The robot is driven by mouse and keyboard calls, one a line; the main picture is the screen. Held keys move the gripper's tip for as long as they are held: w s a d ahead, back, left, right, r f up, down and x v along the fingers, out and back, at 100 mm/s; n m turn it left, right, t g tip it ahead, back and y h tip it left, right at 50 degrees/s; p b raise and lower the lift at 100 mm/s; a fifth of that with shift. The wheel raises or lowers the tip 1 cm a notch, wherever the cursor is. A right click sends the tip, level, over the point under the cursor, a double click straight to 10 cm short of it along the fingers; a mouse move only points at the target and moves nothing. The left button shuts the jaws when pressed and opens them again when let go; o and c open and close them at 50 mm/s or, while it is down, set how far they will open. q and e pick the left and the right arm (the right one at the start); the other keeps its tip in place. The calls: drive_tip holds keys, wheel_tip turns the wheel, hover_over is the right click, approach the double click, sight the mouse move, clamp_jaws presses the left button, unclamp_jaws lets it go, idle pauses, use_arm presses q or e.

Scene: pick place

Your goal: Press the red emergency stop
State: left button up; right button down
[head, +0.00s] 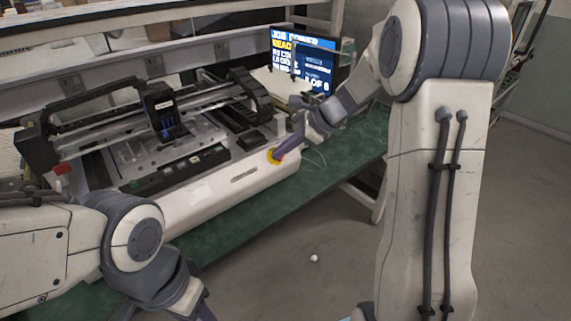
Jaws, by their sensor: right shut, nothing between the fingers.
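The emergency stop (271,156) shows as a yellow ring on the front right of the white machine (225,185). Its red button is mostly hidden behind my right gripper. My right gripper (280,153) is shut and empty, with its fingertips at the yellow ring. I cannot tell whether they touch the button. My left arm comes in at the lower left, and its gripper end runs out at the bottom edge, so its fingers cannot be made out.
The machine stands on a green bench (235,225) and carries a dark gantry (160,108) on top. A small red part (62,169) sits on its left end. A lit screen (302,62) stands behind. A small white ball (314,258) lies on the open grey floor.

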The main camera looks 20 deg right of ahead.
use_arm(q)
wheel_tip(320, 180, down, 3)
drive_tip(key=shift+f+b, duration=0.1)
drive_tip(key=shift+b, duration=0.8)
use_arm(e)
drive_tip(key=w+d+f+m+t, duration=0.1)
drive_tip(key=w+d+m, duration=0.1)
drive_tip(key=d, duration=0.5)
drive_tip(key=w+d+f+m+t, duration=0.2)
drive_tip(key=d+m, duration=0.3)
drive_tip(key=d, duration=0.2)
drive_tip(key=shift+w+t+h, duration=0.3)
drive_tip(key=shift+h, duration=0.1)
drive_tip(key=shift+a, duration=0.1)
use_arm(q)
drive_tip(key=shift+r+p, duration=0.4)
use_arm(e)
drive_tip(key=x, duration=1.4)
drive_tip(key=shift+a+f, duration=0.1)
drive_tip(key=shift+a, duration=0.05)
